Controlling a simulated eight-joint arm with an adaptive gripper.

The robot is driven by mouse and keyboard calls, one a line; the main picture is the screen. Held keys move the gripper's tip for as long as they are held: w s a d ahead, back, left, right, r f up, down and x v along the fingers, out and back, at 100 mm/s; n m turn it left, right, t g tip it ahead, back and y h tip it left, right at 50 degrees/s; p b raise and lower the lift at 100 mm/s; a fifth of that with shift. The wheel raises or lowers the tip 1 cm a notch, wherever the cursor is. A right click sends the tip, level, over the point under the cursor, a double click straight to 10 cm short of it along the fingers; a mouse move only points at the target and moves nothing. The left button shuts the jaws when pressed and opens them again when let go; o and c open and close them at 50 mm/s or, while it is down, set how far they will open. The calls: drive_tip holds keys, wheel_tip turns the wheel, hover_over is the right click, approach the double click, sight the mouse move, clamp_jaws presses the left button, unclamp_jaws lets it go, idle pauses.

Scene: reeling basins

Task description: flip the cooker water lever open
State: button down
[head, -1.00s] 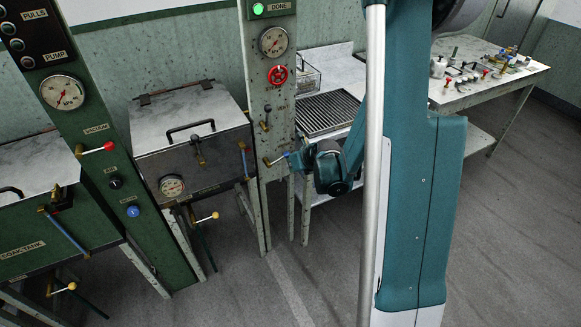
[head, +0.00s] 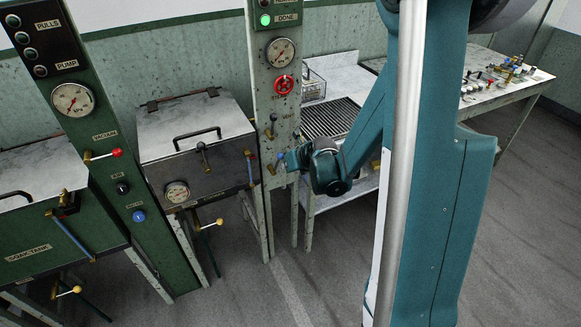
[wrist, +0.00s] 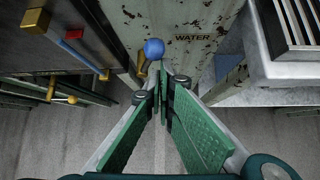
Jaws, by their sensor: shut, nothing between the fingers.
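The cooker water lever has a brass stem and a blue ball knob (wrist: 154,48), beside the WATER label (wrist: 192,37) on the worn pale panel (wrist: 200,15). In the head view the lever (head: 272,169) is low on the pale column, small and partly hidden by my gripper. My gripper (wrist: 163,88) is shut and empty, fingertips together. In the wrist view the tips lie just below the knob; I cannot tell whether they touch it. In the head view my gripper (head: 290,161) is close at the lever's right side.
A lidded metal basin (head: 195,125) stands left of the column. Above the lever are a red steam wheel (head: 284,85) and a small vent lever (head: 271,127). A grated worktop (head: 332,118) is right of the column. Open floor lies in front.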

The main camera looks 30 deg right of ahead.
drive_tip(key=shift+a+r+h, duration=0.2)
drive_tip(key=shift+a+r, duration=0.05)
drive_tip(key=shift+a, duration=0.4)
drive_tip(key=shift+a+r+h, duration=0.2)
drive_tip(key=shift+a+r, duration=0.05)
drive_tip(key=shift+a, duration=0.4)
drive_tip(key=shift+n, duration=0.3)
drive_tip(key=shift+d, duration=0.1)
drive_tip(key=s+a+r+p, duration=0.1)
drive_tip(key=s+a, duration=0.2)
drive_tip(key=s, duration=0.5)
drive_tip(key=shift+s+a+r, duration=0.25)
drive_tip(key=shift+s+a, duration=0.05)
drive_tip(key=shift+a, duration=0.1)
idle(0.7)
